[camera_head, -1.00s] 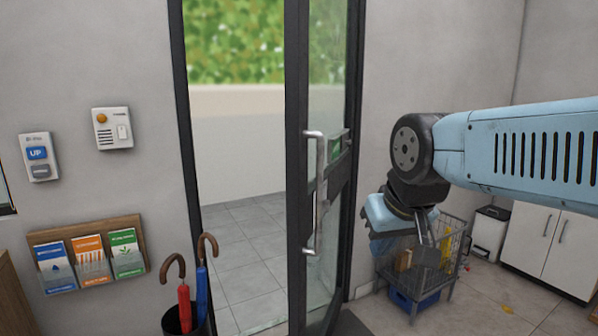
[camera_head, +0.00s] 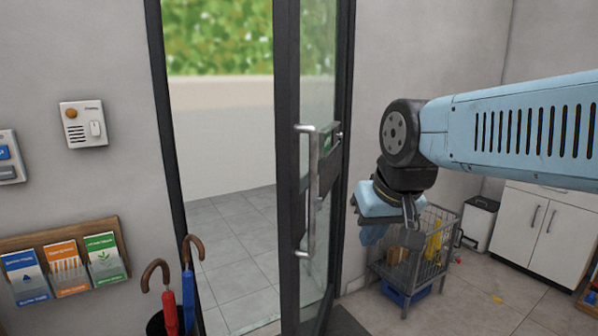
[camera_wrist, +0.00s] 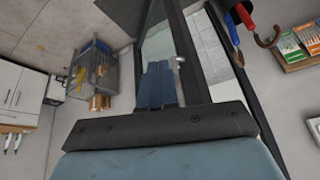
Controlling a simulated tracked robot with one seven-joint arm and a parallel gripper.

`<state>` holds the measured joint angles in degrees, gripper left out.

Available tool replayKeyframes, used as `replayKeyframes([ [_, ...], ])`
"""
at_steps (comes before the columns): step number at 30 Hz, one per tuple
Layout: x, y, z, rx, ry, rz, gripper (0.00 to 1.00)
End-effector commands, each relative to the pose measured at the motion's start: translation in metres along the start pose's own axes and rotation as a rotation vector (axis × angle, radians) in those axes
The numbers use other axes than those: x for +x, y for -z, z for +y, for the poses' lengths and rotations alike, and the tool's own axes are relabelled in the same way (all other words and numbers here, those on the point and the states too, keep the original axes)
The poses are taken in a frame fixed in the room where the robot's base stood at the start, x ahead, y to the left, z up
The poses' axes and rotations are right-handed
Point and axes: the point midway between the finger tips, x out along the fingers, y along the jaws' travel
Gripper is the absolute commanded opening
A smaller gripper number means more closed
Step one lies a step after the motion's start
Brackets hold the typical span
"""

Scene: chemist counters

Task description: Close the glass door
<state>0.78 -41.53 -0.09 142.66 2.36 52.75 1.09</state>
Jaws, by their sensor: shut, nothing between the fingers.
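The glass door (camera_head: 318,100), dark-framed with a pale vertical bar handle (camera_head: 308,190), stands ajar, swung into the room. Its leading edge faces me, and the doorway to its left is open onto a tiled floor outside. My gripper (camera_head: 374,234) is to the right of the door, apart from the handle in the head view. In the wrist view its blue fingers (camera_wrist: 157,84) are together and empty, with the door (camera_wrist: 185,40) behind them. The exact gap between gripper and door is hard to tell.
A wire cart (camera_head: 436,262) stands behind my gripper, near a bin (camera_head: 480,224) and a white cabinet (camera_head: 548,230). Umbrellas (camera_head: 168,310) stand left of the doorway, beside a wall leaflet rack (camera_head: 62,240). A dark mat (camera_head: 345,322) lies by the door.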

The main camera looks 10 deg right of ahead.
Motion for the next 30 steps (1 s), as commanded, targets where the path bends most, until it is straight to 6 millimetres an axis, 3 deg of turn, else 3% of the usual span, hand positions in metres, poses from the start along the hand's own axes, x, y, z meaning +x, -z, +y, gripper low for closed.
replayKeyframes([
  [10, 0.034, 0.028, -0.021, 0.533, 0.223, -0.323, 0.0],
  [18, 0.056, 0.078, -0.034, 1.001, 0.439, -0.591, 0.0],
  [25, 0.075, 0.139, -0.02, 1.378, 0.65, -0.8, 0.0],
  [30, 0.092, 0.187, 0.009, 1.632, 0.832, -0.94, 0.0],
])
